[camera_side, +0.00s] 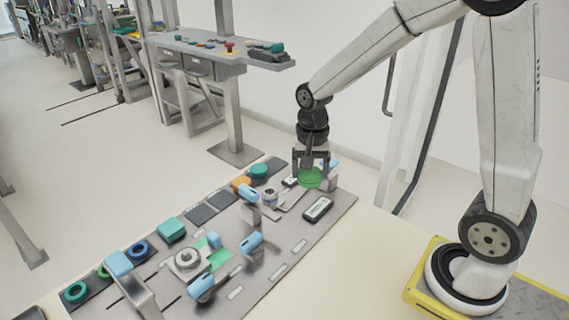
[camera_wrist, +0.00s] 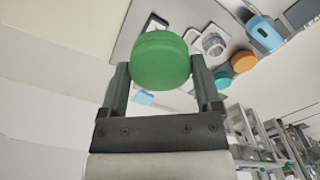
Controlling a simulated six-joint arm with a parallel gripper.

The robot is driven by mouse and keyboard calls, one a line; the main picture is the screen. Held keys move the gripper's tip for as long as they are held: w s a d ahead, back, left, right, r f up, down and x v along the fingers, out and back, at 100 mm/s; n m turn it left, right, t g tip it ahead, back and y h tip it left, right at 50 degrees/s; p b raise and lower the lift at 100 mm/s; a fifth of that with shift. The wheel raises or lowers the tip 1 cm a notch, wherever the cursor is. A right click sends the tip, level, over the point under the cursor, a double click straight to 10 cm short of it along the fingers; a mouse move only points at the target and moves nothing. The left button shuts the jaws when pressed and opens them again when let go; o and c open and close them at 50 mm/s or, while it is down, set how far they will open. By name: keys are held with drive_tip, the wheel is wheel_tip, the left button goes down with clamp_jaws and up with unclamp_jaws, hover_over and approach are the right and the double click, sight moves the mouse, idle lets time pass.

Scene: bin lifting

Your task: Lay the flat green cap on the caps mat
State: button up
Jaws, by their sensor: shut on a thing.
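The flat green cap (camera_side: 310,179) is a round green disc held between the two fingers of my gripper (camera_side: 311,168), above the far right end of the work board. In the wrist view the green cap (camera_wrist: 160,60) fills the gap between the fingertips of my gripper (camera_wrist: 161,78) and hides part of the board. Dark flat mats (camera_side: 199,215) lie in a row along the board's far left edge. A teal cap (camera_side: 259,171) and an orange cap (camera_side: 241,184) are at the right part of that row. I cannot tell which mat is the caps mat.
The grey board (camera_side: 300,240) carries blue-topped clamps (camera_side: 251,242), a ring-shaped metal fixture (camera_side: 188,259) and a black block with a white label (camera_side: 318,209). A teal block (camera_side: 171,230) and blue ring (camera_side: 138,249) stand along the left edge. Two dark mats there are bare.

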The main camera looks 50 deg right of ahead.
sight(310, 172)
drive_tip(key=shift+r, duration=0.4)
drive_tip(key=shift+r, duration=0.35)
drive_tip(key=shift+r, duration=0.35)
drive_tip(key=shift+r, duration=0.35)
drive_tip(key=shift+r, duration=0.35)
drive_tip(key=shift+w+d, duration=0.1)
drive_tip(key=shift+w, duration=0.05)
drive_tip(key=shift+w+d+f, duration=0.15)
drive_tip(key=shift+w+d, duration=0.25)
drive_tip(key=shift+w, duration=0.15)
drive_tip(key=w+d+f, duration=0.5)
drive_tip(key=w+d, duration=0.5)
drive_tip(key=d, duration=0.2)
drive_tip(key=shift+w+d+f+m, duration=0.3)
drive_tip(key=shift+w+d+f, duration=0.05)
drive_tip(key=shift+d+f, duration=0.05)
